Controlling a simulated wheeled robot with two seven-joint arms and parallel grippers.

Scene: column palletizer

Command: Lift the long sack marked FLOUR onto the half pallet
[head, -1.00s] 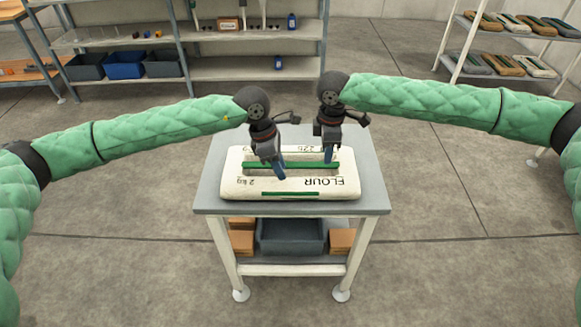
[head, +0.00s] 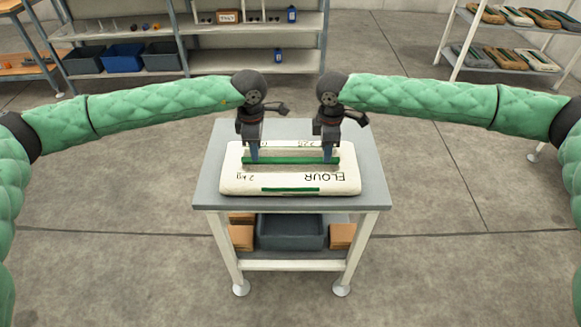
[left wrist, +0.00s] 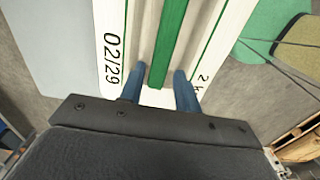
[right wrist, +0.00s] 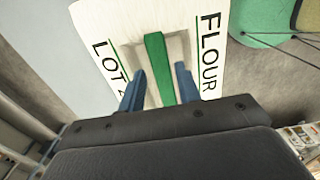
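The long white FLOUR sack (head: 290,187) lies flat on a grey-topped table, its print upside down in the head view. A green bar-like handle (head: 290,160) runs along its top. My left gripper (head: 254,161) is at the bar's left end, fingers pointing down. In the left wrist view its blue fingers (left wrist: 159,90) are spread either side of the bar, with gaps. My right gripper (head: 325,161) is at the bar's right end. In the right wrist view its fingers (right wrist: 159,88) also stand apart astride the bar.
The table (head: 370,190) has bare margin around the sack. Its lower shelf holds a dark bin (head: 290,232) and brown boxes. Shelving with bins (head: 123,62) stands behind, and a rack of smaller sacks (head: 515,38) at upper right. The floor around is clear.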

